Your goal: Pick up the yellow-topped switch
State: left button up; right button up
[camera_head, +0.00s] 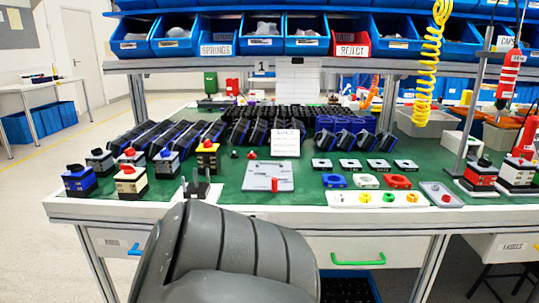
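The yellow-topped switch (207,146) stands upright on the green table mat, left of centre. It has a dark body, a yellow top and a small red knob. A large grey link of my own arm fills the lower middle, in front of the table edge. Neither gripper can be made out clearly. Small dark upright shapes show just beyond my arm, below the switch, and I cannot tell whether they are fingertips. Nothing is seen touching the switch.
Left of it stand several other switches, including a blue-bodied one (80,181) and a cream one (131,183). A grey plate (268,177) lies to the right. Rows of dark switches (165,136) stand behind. Blue bins (175,36) hang above. A yellow coiled cable (430,65) hangs at right.

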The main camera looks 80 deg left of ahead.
aim_at(207, 157)
jog(key=u, duration=2.95)
jog(key=i+j+z, duration=0.25)
jog(key=j+z, duration=0.25)
jog(key=i+j+z, duration=0.2)
jog(key=j, duration=0.15)
